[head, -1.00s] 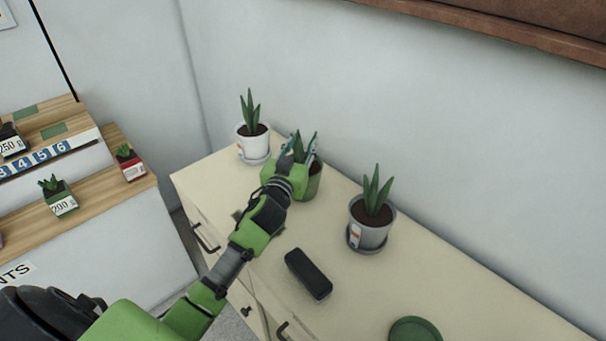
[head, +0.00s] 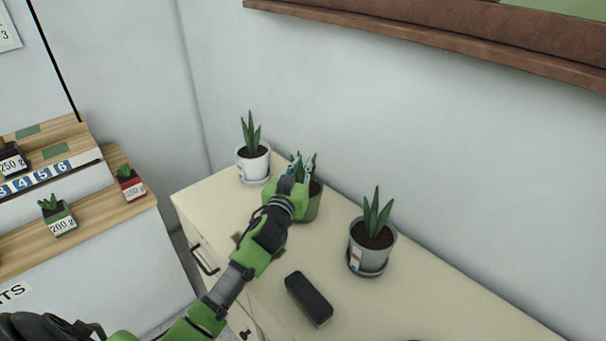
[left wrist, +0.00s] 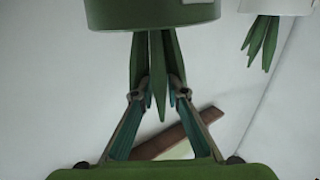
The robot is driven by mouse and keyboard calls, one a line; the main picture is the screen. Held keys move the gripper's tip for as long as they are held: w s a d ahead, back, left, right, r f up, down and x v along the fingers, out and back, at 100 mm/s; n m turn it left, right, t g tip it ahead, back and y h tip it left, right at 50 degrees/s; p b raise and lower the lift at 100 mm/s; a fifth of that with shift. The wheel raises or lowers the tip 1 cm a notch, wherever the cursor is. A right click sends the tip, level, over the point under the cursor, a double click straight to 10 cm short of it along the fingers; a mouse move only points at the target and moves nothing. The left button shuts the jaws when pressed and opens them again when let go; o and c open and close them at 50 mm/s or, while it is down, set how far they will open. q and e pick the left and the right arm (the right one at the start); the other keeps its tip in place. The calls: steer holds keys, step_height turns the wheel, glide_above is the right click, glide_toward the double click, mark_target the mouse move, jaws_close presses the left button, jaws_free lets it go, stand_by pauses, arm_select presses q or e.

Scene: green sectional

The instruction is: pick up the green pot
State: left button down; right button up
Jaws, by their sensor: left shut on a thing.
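The green pot (head: 311,206) holds a spiky plant and stands upright on the cream cabinet, between a white pot and a grey pot. My left gripper (head: 300,165) reaches over it from the left, and my wrist covers part of the pot. In the left wrist view, which appears upside down, the green pot (left wrist: 150,14) is at the top with its leaves hanging down. There the left gripper (left wrist: 160,97) has its two fingers closed in on the leaves, just past the pot's rim. My right gripper is not in view.
The white potted plant (head: 252,163) and grey potted plant (head: 370,252) flank the green pot. A black box (head: 309,299) lies on the cabinet (head: 222,206) in front. The wall is close behind, with a brown ledge (head: 400,40) above. A plant stand (head: 95,220) is at left.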

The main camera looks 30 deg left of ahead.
arm_select(q)
steer(key=shift+r, duration=0.9)
steer(key=s+r+b, duration=0.1)
steer(key=s+r, duration=1)
steer(key=s, duration=0.3)
steer(key=shift+a+r, duration=0.25)
steer(key=shift+d, duration=0.1)
